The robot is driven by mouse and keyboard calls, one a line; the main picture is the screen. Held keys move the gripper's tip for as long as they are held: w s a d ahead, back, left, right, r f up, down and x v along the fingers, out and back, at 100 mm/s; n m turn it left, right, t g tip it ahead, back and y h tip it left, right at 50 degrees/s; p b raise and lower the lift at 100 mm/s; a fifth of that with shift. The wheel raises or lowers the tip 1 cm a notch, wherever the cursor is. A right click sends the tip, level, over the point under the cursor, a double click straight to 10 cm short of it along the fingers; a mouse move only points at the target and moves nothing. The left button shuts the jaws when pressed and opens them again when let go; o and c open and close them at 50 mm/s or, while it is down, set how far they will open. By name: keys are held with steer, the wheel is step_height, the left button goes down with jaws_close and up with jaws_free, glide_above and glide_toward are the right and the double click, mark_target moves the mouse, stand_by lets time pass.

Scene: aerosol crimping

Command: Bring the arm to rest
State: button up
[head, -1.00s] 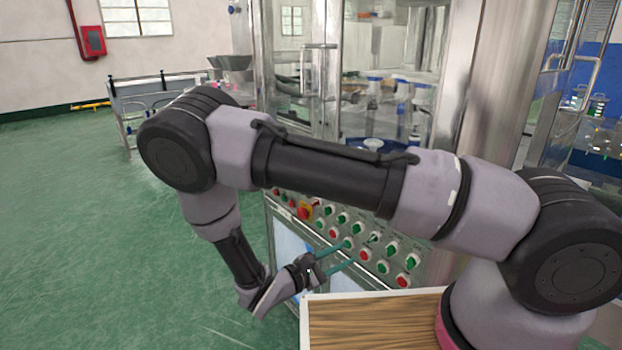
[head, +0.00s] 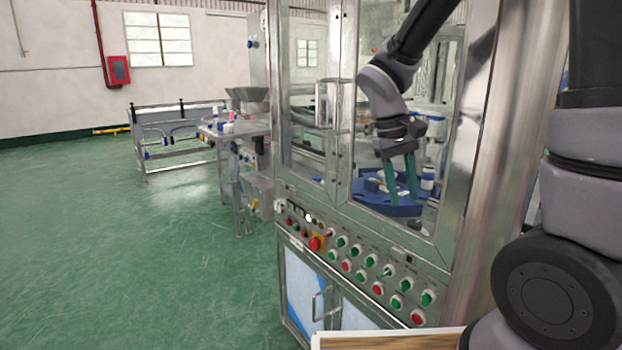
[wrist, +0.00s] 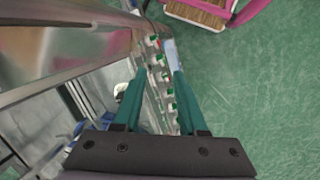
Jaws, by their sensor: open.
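My gripper (head: 402,182) hangs with its two teal fingers pointing down, in front of the machine's glass in the head view. The fingers are apart, with nothing between them. In the wrist view my gripper (wrist: 150,85) also shows open and empty, with the control panel's buttons below and beyond the fingers. My arm is raised at the upper right of the head view.
The crimping machine's control panel (head: 365,265) has several green and red knobs and a red stop button (head: 316,243). A blue turntable (head: 375,198) shows behind the glass. A metal side table (head: 232,130) stands behind left. The green floor (head: 150,270) is clear at left.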

steer(key=s+d+r+m+t+y, duration=0.2)
steer(key=s+r+m+t, duration=0.1)
steer(key=r, duration=0.5)
steer(key=s+d+r+m+t+y, duration=0.2)
steer(key=r+t, duration=0.3)
steer(key=r, duration=0.3)
steer(key=shift+s+d+r+m+y, duration=0.3)
steer(key=shift+s+d+m+y, duration=0.1)
steer(key=shift+s+d+m, duration=0.45)
